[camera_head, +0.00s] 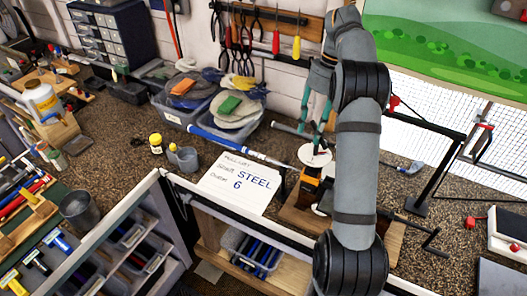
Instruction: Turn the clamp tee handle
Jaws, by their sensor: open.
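A bench clamp (309,184) with orange and black parts sits on a wooden base (292,217), partly hidden behind my arm. A black bar ending in a crosspiece, which looks like the tee handle (431,239), sticks out to the right of my arm. A golf club with a blue grip (222,143) lies toward the clamp from the left. My gripper (311,135), with teal fingers, hangs above and behind the clamp, apart from the tee handle. Its fingers are spread and I see nothing between them. My upper arm hides part of it.
A white paper marked STEEL 6 (237,183) lies left of the clamp. Bins of cloths (190,114) stand behind. A black stand (437,172) rises at the right, near a red-and-white device (508,232). Pliers and screwdrivers (243,52) hang on the wall.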

